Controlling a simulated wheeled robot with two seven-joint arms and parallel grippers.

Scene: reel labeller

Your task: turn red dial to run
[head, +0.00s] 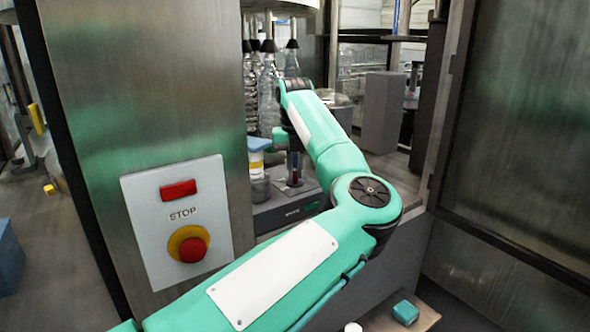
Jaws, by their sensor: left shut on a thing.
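My left arm reaches across the view from the bottom left, bends at the elbow and goes back into the machine opening. My left gripper (294,158) points down there, partly hidden by its own arm. Its fingers are shut on a small dark and red piece, which seems to be the red dial (294,179), above a grey unit (283,212). The dial's marks and its setting are too small to read. My right gripper is not in view.
Clear bottles (268,95) stand behind the arm. A steel door (520,130) bounds the right.

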